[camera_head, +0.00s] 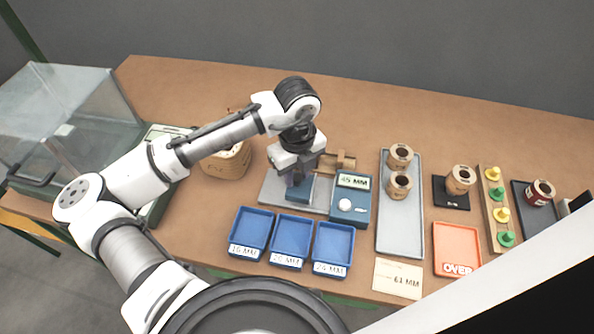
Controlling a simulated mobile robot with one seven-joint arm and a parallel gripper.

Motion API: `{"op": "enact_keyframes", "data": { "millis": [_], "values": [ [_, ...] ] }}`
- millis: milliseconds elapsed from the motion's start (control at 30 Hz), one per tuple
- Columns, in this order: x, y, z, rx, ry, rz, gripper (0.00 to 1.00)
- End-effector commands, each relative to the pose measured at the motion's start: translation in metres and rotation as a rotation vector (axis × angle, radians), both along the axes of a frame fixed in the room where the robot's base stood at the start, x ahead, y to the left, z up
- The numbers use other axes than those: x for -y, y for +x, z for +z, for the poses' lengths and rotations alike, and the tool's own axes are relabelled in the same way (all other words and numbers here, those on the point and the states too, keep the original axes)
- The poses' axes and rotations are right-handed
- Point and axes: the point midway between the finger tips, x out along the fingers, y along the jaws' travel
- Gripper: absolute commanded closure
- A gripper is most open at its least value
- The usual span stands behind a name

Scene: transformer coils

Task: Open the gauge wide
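The gauge is a grey base plate (270,190) with a blue block (300,193) on it. Behind the block lies a wooden piece (340,161). At the gauge's right is a blue readout box (350,199) with a white round knob; its display seems to read 45 MM. My gripper (297,180) points down over the blue block, at or just above its top. Its fingers are small and partly hidden by the wrist, so I cannot tell whether they are apart or touch the block. My arm and wrist hide part of the plate.
Three blue trays (250,211) with MM labels stand in front. A grey tray (402,240) holds two coils (400,156). Another coil (460,180) stands on a black pad. An orange OVER tray (457,262) and a pegged wooden strip (506,240) are at right. A basket (228,162) stands left.

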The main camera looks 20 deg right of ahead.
Motion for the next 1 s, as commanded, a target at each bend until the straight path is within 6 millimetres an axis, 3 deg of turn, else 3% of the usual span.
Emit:
{"op": "enact_keyframes", "data": {
  "millis": [33, 200, 433, 700, 967, 1000],
  "values": [
    [0.000, 0.000, 0.000, 0.000, 0.000, 0.000, 0.79],
    [0.000, 0.000, 0.000, 0.000, 0.000, 0.000, 1.00],
    [-0.004, 0.003, 0.000, 0.000, 0.000, 0.002, 1.00],
    [-0.034, 0.023, 0.000, 0.000, 0.000, 0.005, 1.00],
    [-0.035, 0.023, 0.000, 0.000, 0.001, 0.000, 1.00],
    [-0.035, 0.023, 0.000, 0.000, 0.001, 0.000, 0.76]
  ]
}}
